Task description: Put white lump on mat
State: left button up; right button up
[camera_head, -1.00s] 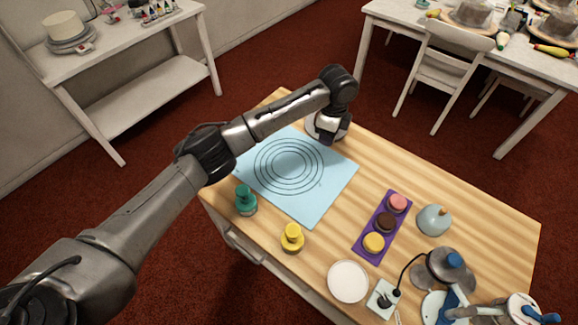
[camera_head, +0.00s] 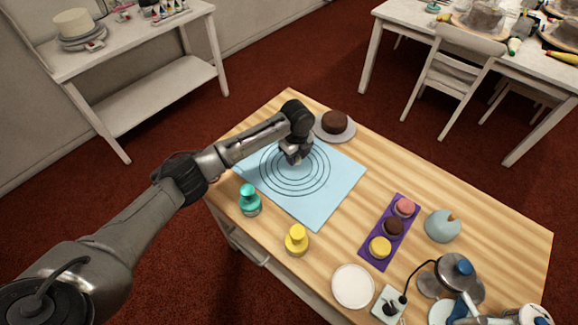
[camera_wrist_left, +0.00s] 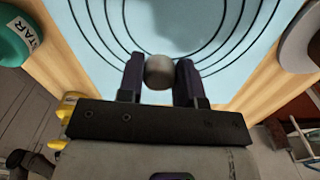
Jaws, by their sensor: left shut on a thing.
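The light blue mat (camera_head: 335,188) with dark concentric rings lies on the wooden table; it also fills the upper part of the left wrist view (camera_wrist_left: 92,70). My left gripper (camera_head: 293,155) is over the rings of the mat. In the left wrist view my left gripper (camera_wrist_left: 160,75) is shut on a small rounded white lump (camera_wrist_left: 159,71), which looks greyish in shade. The lump appears to be above the mat, and I cannot tell whether it touches. In the head view the lump is hidden by the gripper.
A plate (camera_head: 347,135) with a brown cake (camera_head: 335,121) stands behind the mat. A teal stamp (camera_head: 249,201) and a yellow stamp (camera_head: 296,241) stand along its front. A purple tray (camera_head: 368,251), a white disc (camera_head: 352,287) and a blue dome (camera_head: 442,226) are to the right.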

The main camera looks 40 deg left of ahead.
aim_at(289, 171)
pick_arm(q)
jog(key=shift+s+a+f, duration=0.7)
jog(key=shift+a, duration=0.1)
notch_tip(289, 171, down, 4)
jog(key=shift+r+b, duration=0.2)
jog(key=shift+b, duration=0.5)
jog(key=shift+f, duration=0.15)
jog(key=shift+f, duration=0.1)
jog(key=shift+f, duration=0.1)
jog(key=o, duration=0.9)
jog(key=shift+r, duration=0.25)
notch_tip(289, 171, up, 12)
jog(key=p, duration=0.2)
jog(key=shift+p, duration=0.4)
